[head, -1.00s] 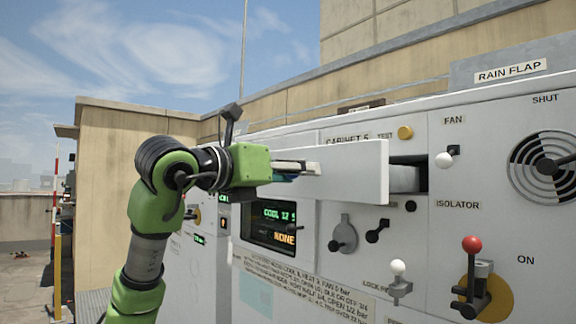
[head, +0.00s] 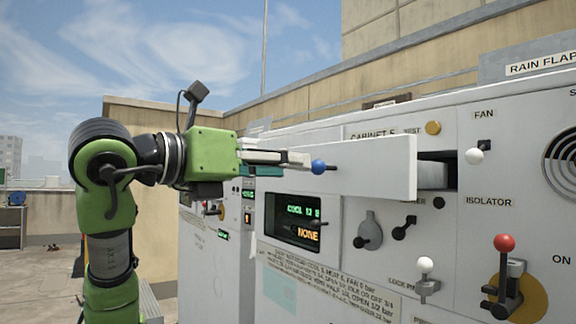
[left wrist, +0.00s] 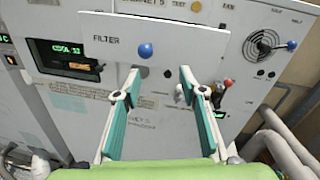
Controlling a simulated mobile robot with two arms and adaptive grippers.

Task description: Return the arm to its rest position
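My left gripper (head: 298,160) reaches in from the left in the head view. It also shows in the left wrist view (left wrist: 159,76), where its two teal-padded fingers stand apart with nothing between them. A blue knob (head: 318,166) is just beyond the fingertips; it also shows in the left wrist view (left wrist: 145,50), apart from the fingers. The knob is on the white filter drawer front (head: 385,165), which stands out from the cabinet with a dark gap behind it. The left arm (head: 108,215) is bent, its elbow at the left. My right gripper is in neither view.
The grey cabinet (head: 350,270) fills the right side. It bears a display (head: 292,222), a red-knobbed isolator lever (head: 504,262), white-knobbed levers (head: 425,266) and a fan grille (left wrist: 264,42). Open rooftop floor (head: 40,280) lies at the left.

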